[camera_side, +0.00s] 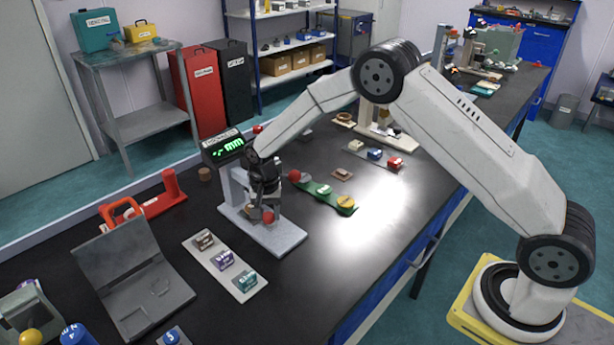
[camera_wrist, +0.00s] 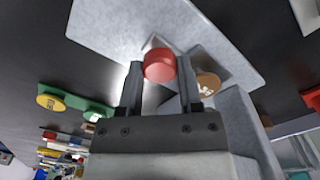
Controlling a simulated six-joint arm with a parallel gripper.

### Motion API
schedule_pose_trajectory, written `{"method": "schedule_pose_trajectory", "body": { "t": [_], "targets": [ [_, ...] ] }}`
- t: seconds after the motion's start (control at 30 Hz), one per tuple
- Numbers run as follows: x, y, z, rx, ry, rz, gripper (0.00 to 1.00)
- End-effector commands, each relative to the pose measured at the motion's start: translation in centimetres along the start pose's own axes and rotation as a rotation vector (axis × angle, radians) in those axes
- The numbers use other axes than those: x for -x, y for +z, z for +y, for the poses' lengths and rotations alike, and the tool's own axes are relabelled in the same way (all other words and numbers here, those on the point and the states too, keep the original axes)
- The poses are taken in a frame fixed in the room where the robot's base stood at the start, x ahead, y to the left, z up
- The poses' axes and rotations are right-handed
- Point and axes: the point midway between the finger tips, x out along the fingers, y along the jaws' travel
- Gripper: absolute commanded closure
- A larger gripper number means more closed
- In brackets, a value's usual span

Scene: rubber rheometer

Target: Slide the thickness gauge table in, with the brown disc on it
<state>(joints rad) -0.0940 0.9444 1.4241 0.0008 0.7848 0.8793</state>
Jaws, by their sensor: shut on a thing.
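The thickness gauge (camera_side: 284,239) stands on the dark bench, with a light grey base, an upright and a lit green "mm" display (camera_side: 228,147). My gripper (camera_side: 264,208) is low over the base, pointing down. Its fingers (camera_wrist: 160,80) are shut on the red knob (camera_wrist: 159,65) of the gauge table, which also shows in the side view (camera_side: 268,217). The brown disc (camera_wrist: 207,84) lies on the small grey table (camera_wrist: 215,65), beside the right finger and on the upright's side. In the side view, the disc (camera_side: 250,211) is partly hidden by my gripper.
A green strip (camera_side: 322,192) with a yellow disc lies right of the gauge. A pale tray (camera_side: 228,272) with several labelled blocks lies in front. A red stand (camera_side: 168,193) and a grey hinged case (camera_side: 135,275) are at left. The bench's right front is clear.

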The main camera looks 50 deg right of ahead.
Motion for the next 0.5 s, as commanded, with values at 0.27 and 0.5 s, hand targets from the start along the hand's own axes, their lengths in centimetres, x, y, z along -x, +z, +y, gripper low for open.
{"method": "schedule_pose_trajectory", "body": {
  "t": [0.27,0.5],
  "targets": [
    [0.16,-0.36,-0.36,0.001,-0.015,0.013,0.19],
    [0.12,-0.26,-0.26,0.000,-0.011,0.010,0.19]
  ]
}}
